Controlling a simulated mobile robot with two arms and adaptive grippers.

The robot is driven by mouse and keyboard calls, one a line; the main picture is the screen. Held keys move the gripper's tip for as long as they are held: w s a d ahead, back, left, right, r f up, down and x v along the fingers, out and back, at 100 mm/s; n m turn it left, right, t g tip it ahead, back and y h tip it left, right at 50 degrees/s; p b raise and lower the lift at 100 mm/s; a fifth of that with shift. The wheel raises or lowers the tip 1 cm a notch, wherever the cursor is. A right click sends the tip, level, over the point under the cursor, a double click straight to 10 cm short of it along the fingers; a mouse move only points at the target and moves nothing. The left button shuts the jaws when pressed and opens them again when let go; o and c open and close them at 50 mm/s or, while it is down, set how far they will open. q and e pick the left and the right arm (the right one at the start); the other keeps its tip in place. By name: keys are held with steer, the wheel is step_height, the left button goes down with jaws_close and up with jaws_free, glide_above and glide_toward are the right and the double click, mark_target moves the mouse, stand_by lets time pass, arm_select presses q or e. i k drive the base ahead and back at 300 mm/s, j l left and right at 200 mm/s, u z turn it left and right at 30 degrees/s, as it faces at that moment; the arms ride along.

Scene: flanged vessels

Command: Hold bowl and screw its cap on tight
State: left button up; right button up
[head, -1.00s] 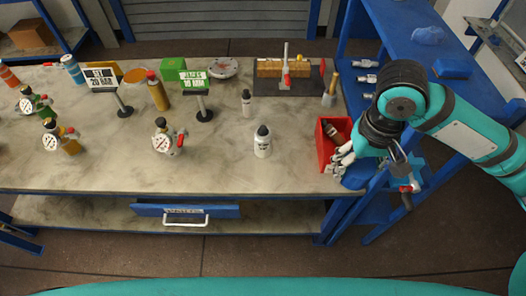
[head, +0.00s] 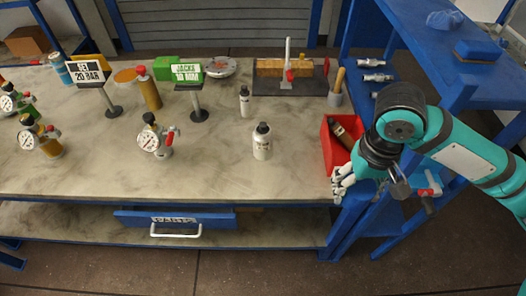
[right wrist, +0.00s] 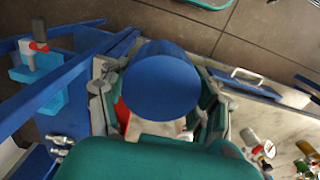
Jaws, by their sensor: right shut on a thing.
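My right gripper (head: 343,182) is beside the front of the red bin, at the right front corner of the bench. In the right wrist view, its fingers (right wrist: 160,105) are closed on both sides of a blue round thing (right wrist: 160,85), which shows a flat, plain end face. I cannot tell whether this is the bowl or its cap. In the head view the held thing is hidden by the hand. No separate bowl or cap can be made out for sure. My left gripper is not in view.
The red bin (head: 330,150) holds a dark item. A blue rack (head: 445,50) stands at the right. The bench front between gauge and bin is mostly clear.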

mark_target(262, 144)
steer(key=k+j+z, duration=0.3)
steer(key=j, duration=0.35)
steer(key=k+j+z, duration=0.3)
steer(key=k+j, duration=0.25)
